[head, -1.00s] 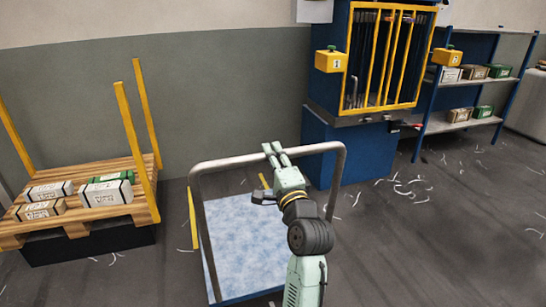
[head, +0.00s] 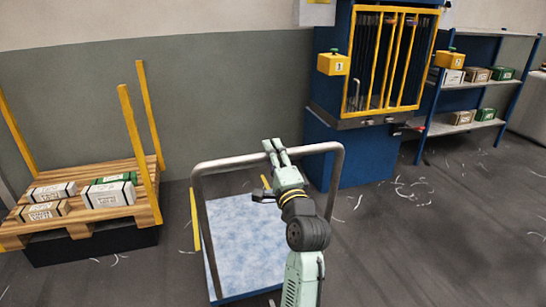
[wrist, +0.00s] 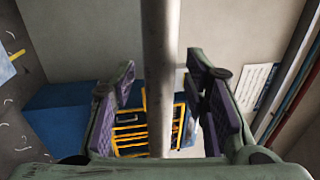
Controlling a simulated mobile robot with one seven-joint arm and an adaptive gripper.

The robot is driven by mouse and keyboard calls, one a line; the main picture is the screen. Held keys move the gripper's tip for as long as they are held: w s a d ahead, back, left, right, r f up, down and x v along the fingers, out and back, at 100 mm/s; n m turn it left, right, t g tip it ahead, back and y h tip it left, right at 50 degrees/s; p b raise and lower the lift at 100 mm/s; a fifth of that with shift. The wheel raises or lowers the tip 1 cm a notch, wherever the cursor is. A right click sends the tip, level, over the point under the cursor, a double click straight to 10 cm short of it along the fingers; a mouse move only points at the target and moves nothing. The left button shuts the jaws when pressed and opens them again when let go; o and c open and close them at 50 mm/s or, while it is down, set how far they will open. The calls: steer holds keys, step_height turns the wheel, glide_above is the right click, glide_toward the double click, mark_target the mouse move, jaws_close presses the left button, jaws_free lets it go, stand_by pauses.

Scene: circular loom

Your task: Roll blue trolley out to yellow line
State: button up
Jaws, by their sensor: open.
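The blue trolley (head: 245,245) stands on the floor in front of me. It has a mottled pale-blue deck, a blue edge and a tall grey tube handle (head: 207,235). My gripper (head: 269,146) is at the top bar of the handle. In the wrist view the bar (wrist: 160,60) runs between the two open fingers (wrist: 160,95), with a gap visible on each side. I cannot tell whether either finger touches it. Short yellow floor strips show by the trolley, one at its left (head: 195,222) and one behind the handle (head: 265,182).
A wooden pallet (head: 85,220) with boxes and yellow posts stands at the left. A blue cabinet with a yellow barred guard (head: 388,60) stands behind the trolley, and a blue shelf (head: 470,85) at the right. Open floor (head: 450,235) with pale scraps lies to the right.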

steer(key=v, duration=1.2)
stand_by(1.6)
